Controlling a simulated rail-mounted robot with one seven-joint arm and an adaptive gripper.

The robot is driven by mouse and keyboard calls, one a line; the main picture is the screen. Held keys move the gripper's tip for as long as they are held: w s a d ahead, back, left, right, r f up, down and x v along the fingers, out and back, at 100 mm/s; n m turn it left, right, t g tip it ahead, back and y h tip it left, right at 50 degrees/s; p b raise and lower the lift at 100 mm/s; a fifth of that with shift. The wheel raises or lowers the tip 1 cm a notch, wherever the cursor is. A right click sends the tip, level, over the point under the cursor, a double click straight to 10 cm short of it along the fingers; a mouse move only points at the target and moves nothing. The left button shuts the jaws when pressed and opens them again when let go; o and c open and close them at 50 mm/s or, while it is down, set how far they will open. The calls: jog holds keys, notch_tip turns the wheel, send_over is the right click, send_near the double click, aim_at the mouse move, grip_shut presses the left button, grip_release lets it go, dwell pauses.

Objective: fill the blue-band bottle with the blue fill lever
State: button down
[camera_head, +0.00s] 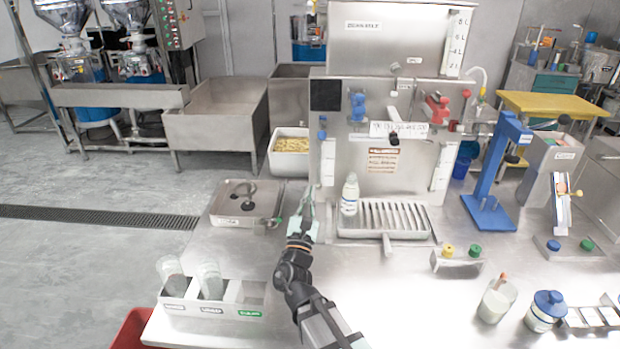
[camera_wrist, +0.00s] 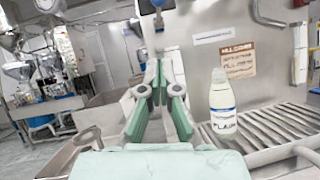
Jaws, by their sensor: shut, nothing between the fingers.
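The blue-band bottle (camera_head: 349,195) stands upright on the left end of the slatted drip tray (camera_head: 385,234), below the dispenser panel. It has a white label and also shows right of my fingers in the wrist view (camera_wrist: 222,105).
A red lever (camera_head: 437,108) is further right on the panel. A blue press stand (camera_head: 489,200) stands at the right.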

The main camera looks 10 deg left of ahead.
jog(key=s+r+p+x, duration=0.1)
jog(key=p+x, duration=0.4)
jog(key=x, duration=0.7)
jog(key=shift+d+r, duration=0.2)
jog(key=shift+r, duration=0.6)
jog(key=shift+s+r, duration=0.1)
jog(key=shift+s, duration=0.05)
